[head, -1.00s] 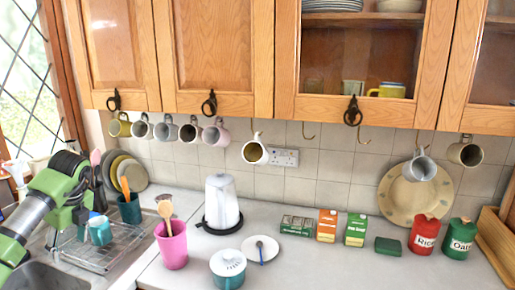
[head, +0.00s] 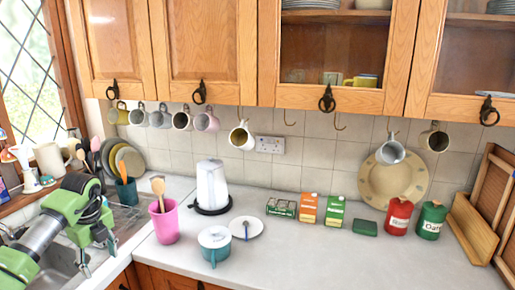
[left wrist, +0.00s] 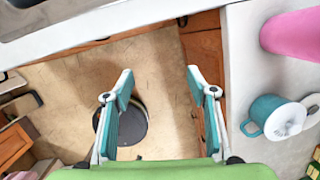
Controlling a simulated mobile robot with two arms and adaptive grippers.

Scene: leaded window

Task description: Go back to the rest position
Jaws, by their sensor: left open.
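My left gripper (head: 99,256) is at the lower left of the head view, at the end of a green arm, in front of the sink and drying rack. It points down and holds nothing. My right gripper is in neither view.
A pink cup (head: 165,224) with wooden utensils and a teal lidded pot (head: 214,247) stand on the counter right of my left gripper. A white kettle (head: 211,186) is behind them. The counter's front edge (left wrist: 233,95) runs beside the gripper. Mugs hang under the cupboards.

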